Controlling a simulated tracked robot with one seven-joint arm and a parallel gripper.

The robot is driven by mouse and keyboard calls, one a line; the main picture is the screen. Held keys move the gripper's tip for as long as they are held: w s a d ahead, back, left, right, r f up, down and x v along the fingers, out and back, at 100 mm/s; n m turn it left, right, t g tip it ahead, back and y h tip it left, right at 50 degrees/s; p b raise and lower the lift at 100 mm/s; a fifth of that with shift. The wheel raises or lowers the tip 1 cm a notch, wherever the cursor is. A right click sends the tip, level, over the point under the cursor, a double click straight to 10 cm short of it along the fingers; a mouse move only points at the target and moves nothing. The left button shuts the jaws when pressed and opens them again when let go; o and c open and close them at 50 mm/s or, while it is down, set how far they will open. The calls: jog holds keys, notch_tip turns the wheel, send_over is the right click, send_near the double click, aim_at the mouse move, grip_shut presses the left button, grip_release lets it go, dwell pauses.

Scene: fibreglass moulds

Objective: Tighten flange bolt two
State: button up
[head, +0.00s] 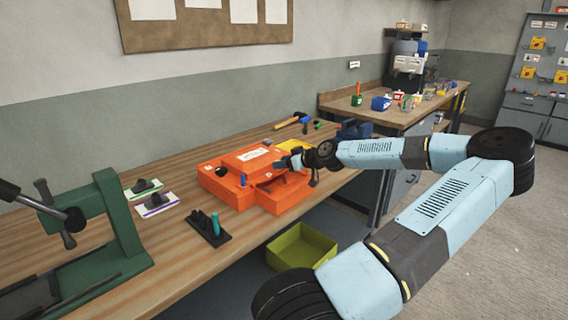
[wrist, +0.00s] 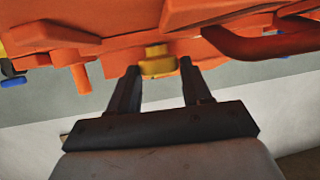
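The orange mould (head: 212,187) sits on the long wooden bench in the head view, and its orange body (wrist: 110,50) fills the top of the wrist view. A yellow bolt-like piece (wrist: 157,66) projects from it. I cannot tell which numbered bolt it is. My gripper (wrist: 159,68) is open, its dark fingers to either side of the yellow piece near their tips, with a narrow gap showing on both sides. In the head view my gripper (head: 290,161) is at the mould's right side, its fingers partly hidden by the wrist.
An orange curved bar (wrist: 265,45) lies right of the fingers in the wrist view. A green clamp frame (head: 115,215), a dark holder (head: 207,235) with a teal tool and a hammer (head: 291,120) are on the bench. A yellow-green bin (head: 302,247) is below.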

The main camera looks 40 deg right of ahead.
jog(key=c, duration=0.4)
jog(key=shift+a, duration=0.1)
jog(key=shift+a+m+h, duration=0.25)
jog(key=shift+m+h, duration=0.85)
jog(key=shift+h, duration=0.2)
jog(key=shift+m+h, duration=0.4)
jog(key=shift+h, duration=0.1)
jog(key=o, duration=0.8)
jog(key=shift+c, duration=0.2)
